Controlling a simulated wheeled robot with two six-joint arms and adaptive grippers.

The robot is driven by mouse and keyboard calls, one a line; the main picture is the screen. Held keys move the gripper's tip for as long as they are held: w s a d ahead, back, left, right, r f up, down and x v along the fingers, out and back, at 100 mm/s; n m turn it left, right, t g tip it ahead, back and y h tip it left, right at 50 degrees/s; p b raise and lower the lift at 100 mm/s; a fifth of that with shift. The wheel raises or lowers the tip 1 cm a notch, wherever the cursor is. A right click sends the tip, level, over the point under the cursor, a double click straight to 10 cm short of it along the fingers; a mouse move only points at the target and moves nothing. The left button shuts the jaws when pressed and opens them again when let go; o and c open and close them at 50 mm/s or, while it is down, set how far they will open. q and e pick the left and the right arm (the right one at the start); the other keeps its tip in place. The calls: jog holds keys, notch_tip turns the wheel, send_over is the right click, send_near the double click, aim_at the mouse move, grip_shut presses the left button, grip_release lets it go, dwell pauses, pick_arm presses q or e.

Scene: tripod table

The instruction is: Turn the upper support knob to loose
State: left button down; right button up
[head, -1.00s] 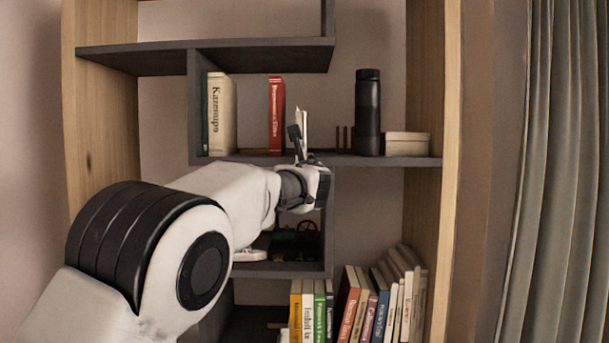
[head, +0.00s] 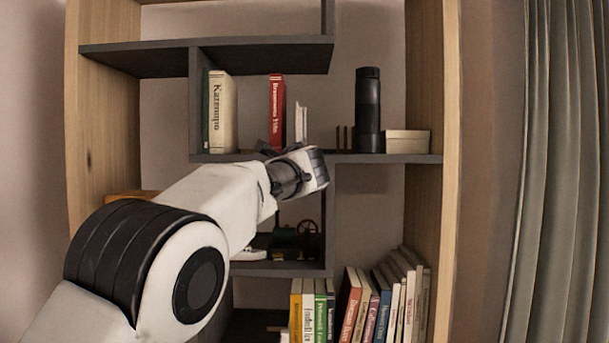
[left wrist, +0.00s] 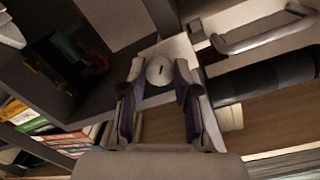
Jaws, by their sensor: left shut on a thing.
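A round pale knob (left wrist: 159,71) with a dark slot mark shows in the left wrist view, on a pale block (left wrist: 178,50) by the shelf. My left gripper (left wrist: 160,80) has one finger on each side of the knob and is shut on it. In the head view my left gripper (head: 270,150) is tilted at the front edge of the middle shelf, below the red book. The knob is hidden there behind my gripper and wrist. My right gripper is in neither view.
The middle shelf (head: 390,159) carries a red book (head: 277,112), a black cylinder (head: 367,110) and a small box (head: 407,142). Several books (head: 385,300) stand below. In the left wrist view a grey bar (left wrist: 262,38) and a dark cylinder (left wrist: 265,76) lie right of the fingers.

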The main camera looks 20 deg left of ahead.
pick_arm(q)
jog(key=n+b, duration=0.4)
jog(key=n, duration=0.7)
jog(key=shift+f+h, duration=0.15)
jog(key=shift+h, duration=0.25)
jog(key=c, duration=0.8)
grip_release()
jog(key=shift+c, duration=0.2)
jog(key=v, duration=1.2)
